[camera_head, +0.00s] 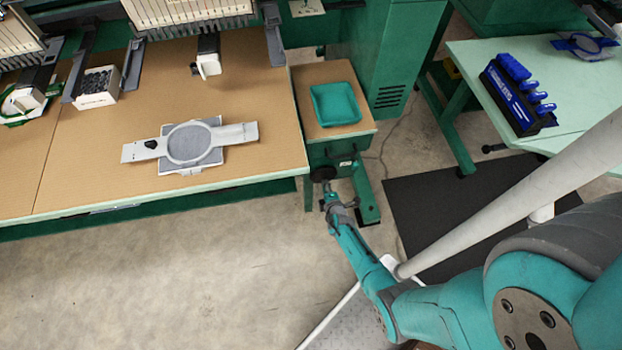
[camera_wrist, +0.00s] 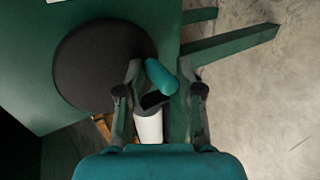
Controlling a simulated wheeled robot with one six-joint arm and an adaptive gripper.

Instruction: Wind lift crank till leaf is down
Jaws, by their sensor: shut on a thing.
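The lift crank (camera_head: 324,173) shows as a dark disc on the green frame under the small wooden-topped leaf (camera_head: 352,78). In the wrist view the crank's round black disc (camera_wrist: 92,72) fills the upper left, with a teal grip (camera_wrist: 160,77) at its right edge. My gripper (camera_head: 328,193) is at the crank, its fingers on either side of the grip and shut on it. A white cylinder (camera_wrist: 149,127) shows between the fingers, lower down. The leaf looks flat beside the long table; its exact height is hard to tell.
A teal tray (camera_head: 336,104) rests on the leaf. The long table (camera_head: 80,180) with an embroidery hoop (camera_head: 188,145) stands left. A black mat (camera_head: 440,205) and a pale green table (camera_head: 490,60) are at right. Bare floor lies in front.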

